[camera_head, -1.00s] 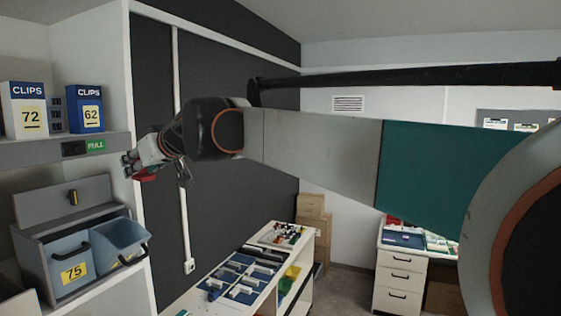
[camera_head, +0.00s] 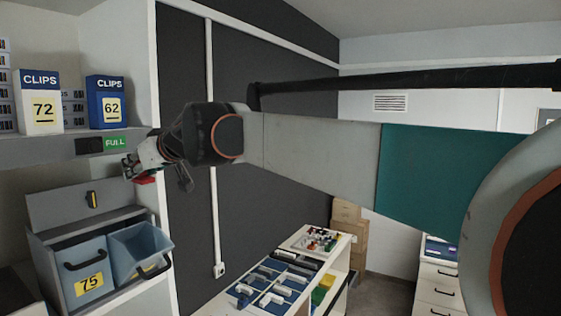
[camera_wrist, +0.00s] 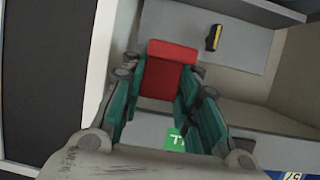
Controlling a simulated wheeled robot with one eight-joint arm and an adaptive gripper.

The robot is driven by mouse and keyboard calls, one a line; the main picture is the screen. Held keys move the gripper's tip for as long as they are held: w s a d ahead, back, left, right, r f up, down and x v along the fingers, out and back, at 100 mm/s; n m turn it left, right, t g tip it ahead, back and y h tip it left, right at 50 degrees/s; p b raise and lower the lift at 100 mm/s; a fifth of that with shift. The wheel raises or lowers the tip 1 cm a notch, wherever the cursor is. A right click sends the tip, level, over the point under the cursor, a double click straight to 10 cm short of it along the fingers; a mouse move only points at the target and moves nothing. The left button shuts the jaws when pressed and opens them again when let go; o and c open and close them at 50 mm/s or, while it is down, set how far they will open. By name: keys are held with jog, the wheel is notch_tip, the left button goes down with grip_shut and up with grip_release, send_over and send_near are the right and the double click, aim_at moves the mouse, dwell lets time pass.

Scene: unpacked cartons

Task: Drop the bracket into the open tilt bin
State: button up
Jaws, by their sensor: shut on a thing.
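My gripper (camera_head: 139,168) is at the left end of my stretched arm in the head view. In the wrist view, its teal fingers (camera_wrist: 160,90) are shut on a red block-like piece, which I take as the bracket (camera_wrist: 170,68). A little red of it (camera_head: 145,180) shows under the fingers in the head view. The open tilt bin (camera_head: 141,250) is blue-grey, tipped forward with a black handle, below the gripper in the picture. Beside it, another bin (camera_head: 82,268) carries a yellow 75 label and appears closed. I cannot make out the open bin in the wrist view.
Above the bins, a shelf (camera_head: 50,147) with a green FULL label (camera_head: 115,143) holds two CLIPS boxes, 72 (camera_head: 40,105) and 62 (camera_head: 107,105). A grey panel (camera_head: 75,205) stands behind the bins. A white upright (camera_head: 163,215) borders the shelving. A workbench (camera_head: 285,285) stands lower right.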

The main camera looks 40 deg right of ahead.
aim_at(149, 180)
jog(key=shift+s+f+b, duration=0.1)
jog(key=shift+f+b, duration=0.95)
jog(key=shift+f, duration=1)
jog(key=o, duration=0.9)
jog(key=shift+v, duration=4.05)
